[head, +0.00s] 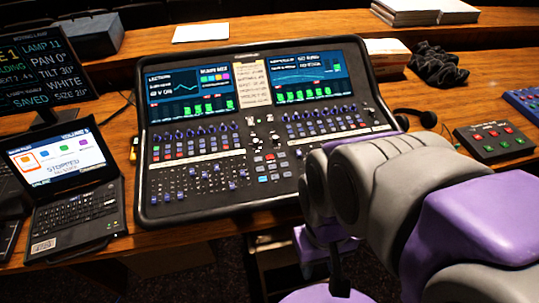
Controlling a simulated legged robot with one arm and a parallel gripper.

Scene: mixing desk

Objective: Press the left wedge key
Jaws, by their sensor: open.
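The mixing desk (146,196) stands on the wooden table in the head view. It has two lit screens, rows of knobs, faders and small coloured keys. A group of red, white and blue keys (268,168) sits right of its middle. A small dark box (468,147) with red and green keys lies farther right. Key labels are too small to read, so I cannot tell which key is the left wedge key. My gripper (338,272) hangs low in front of the table edge, below the desk's lower right corner, apart from all keys. It is open and seen only in part.
A laptop (75,205) and a dark monitor (40,65) stand at the left. A headset (428,118), black cloth (438,66), papers (202,33) and a blue device (524,103) lie around the desk. My arm crosses the lower right and hides part of the table.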

